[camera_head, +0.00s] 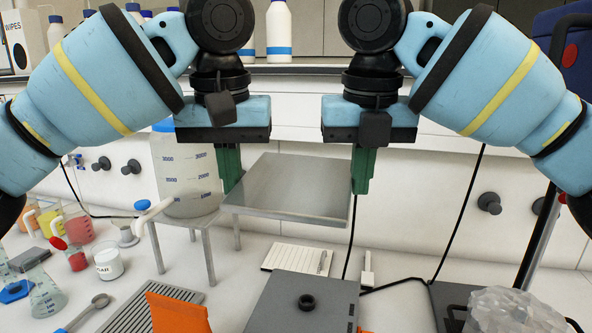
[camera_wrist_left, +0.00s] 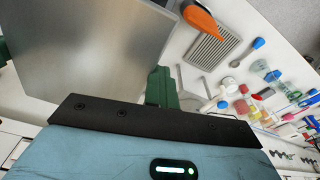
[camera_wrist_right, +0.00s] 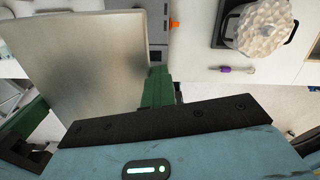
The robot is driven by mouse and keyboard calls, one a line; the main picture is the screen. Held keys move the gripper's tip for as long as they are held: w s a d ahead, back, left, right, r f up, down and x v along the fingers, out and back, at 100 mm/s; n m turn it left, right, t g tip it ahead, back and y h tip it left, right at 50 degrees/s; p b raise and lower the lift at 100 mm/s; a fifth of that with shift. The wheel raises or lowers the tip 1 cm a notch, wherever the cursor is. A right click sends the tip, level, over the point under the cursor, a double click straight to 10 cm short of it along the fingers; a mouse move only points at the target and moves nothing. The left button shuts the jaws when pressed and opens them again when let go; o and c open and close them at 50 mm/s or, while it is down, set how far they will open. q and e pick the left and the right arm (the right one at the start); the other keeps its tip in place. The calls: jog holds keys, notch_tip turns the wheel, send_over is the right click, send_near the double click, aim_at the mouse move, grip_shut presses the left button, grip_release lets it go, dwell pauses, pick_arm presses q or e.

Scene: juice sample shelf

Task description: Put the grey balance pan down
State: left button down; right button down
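The grey balance pan (camera_head: 290,188) is a flat square metal plate, level above the bench. It spans the gap between my two grippers, with its left edge at my left gripper (camera_head: 229,170) and its right edge at my right gripper (camera_head: 363,170). Each gripper's green fingers look shut together, outside the pan's edge; the pan appears held between the two. The pan also shows in the left wrist view (camera_wrist_left: 90,45) and the right wrist view (camera_wrist_right: 80,55). The grey balance (camera_head: 290,305), with a black ring (camera_head: 306,302) on top, stands nearer, below the pan.
A notepad (camera_head: 295,259) lies behind the balance. An orange object (camera_head: 178,312) and grooved tray (camera_head: 135,312) are left of it; a crumpled clear bag (camera_head: 520,310) is right.

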pick_arm(q)
jog(key=shift+d, duration=0.25)
pick_arm(e)
jog(key=shift+s+a, duration=0.1)
jog(key=shift+a, duration=0.2)
